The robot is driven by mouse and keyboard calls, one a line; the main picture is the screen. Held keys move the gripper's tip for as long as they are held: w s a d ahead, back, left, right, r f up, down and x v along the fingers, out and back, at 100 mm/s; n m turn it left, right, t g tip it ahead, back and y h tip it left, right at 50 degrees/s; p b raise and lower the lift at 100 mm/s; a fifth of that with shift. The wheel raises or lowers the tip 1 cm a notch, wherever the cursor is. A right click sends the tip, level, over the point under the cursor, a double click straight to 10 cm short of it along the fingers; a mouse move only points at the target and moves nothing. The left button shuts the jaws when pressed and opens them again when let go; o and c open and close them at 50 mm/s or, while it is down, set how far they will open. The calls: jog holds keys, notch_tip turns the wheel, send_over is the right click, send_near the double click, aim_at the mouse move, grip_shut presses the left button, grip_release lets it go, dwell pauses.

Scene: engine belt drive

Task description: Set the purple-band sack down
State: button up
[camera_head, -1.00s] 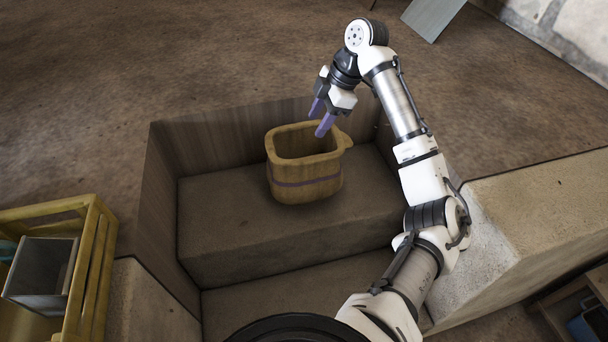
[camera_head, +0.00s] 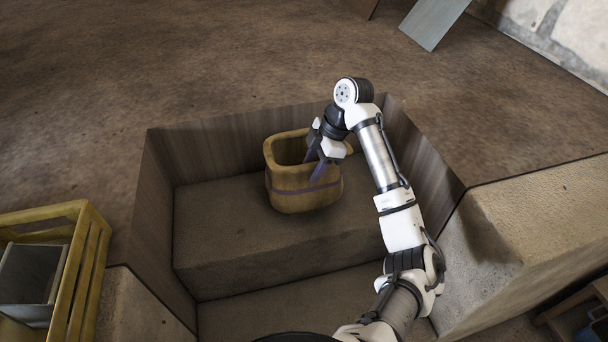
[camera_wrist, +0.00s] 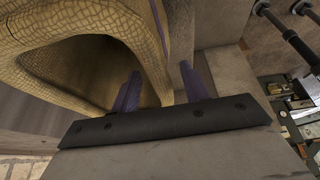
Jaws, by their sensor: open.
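The purple-band sack (camera_head: 290,190) is a tan, open-topped sack with a thin purple band. It stands upright on the upper stone step (camera_head: 235,225) inside the wood-walled pit. My gripper (camera_head: 315,170) is open at the sack's right side, pointing down. In the wrist view, the sack's rim and wall (camera_wrist: 130,35) fill the upper left. The two purple fingers (camera_wrist: 160,92) straddle the sack's wall, one on the inner side and one on the outer. I cannot tell whether either finger touches it.
A yellow crate (camera_head: 92,270) holding a grey box (camera_head: 35,280) stands at the left. Wooden pit walls (camera_head: 165,210) rise around the step. A stone block (camera_head: 540,215) lies to the right. The step left of the sack is clear.

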aim_at(289, 189)
jog(key=shift+x, duration=1.4)
jog(key=shift+f, duration=0.25)
grip_shut()
